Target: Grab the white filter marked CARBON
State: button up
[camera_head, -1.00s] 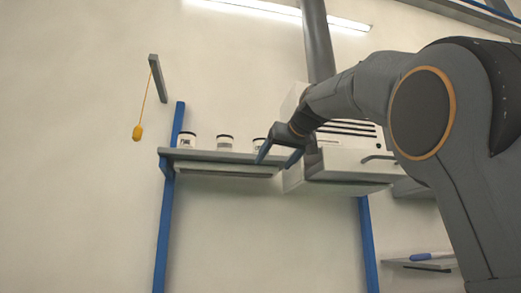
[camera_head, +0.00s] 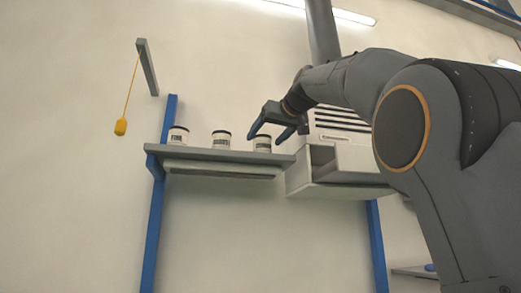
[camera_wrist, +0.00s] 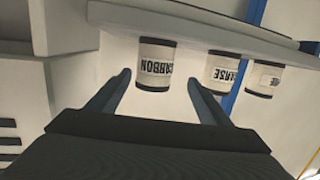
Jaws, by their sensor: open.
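The white filter marked CARBON (camera_wrist: 155,66) appears upside down in the wrist view, with dark bands at both ends. It shows between and ahead of the fingertips of my gripper (camera_wrist: 157,79), which is open and empty. In the head view this filter (camera_head: 262,144) is the rightmost on the grey shelf (camera_head: 215,155), partly behind my gripper (camera_head: 267,138). Whether the fingertips reach around its sides cannot be told.
Two similar white filters, one marked COARSE (camera_wrist: 223,71) and another (camera_wrist: 265,78) with a partly readable label, stand beside it. A white machine (camera_head: 340,185) stands right of the shelf. A yellow pendant (camera_head: 121,126) hangs at left. Blue posts (camera_head: 154,220) flank the shelf.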

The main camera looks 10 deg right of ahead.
aim_at(266, 138)
jog(key=shift+w+d, duration=0.25)
jog(key=shift+w, duration=0.35)
jog(key=shift+w+r+p, duration=0.1)
jog(key=shift+w+p, duration=0.45)
jog(key=shift+p, duration=0.25)
jog(key=p+x, duration=0.2)
jog(key=x, duration=0.1)
jog(key=shift+d+r, duration=0.1)
jog(key=shift+r, duration=0.1)
jog(key=shift+w+f, duration=0.15)
jog(key=shift+w, duration=0.3)
jog(key=shift+c, duration=0.5)
jog(key=c, duration=1.1)
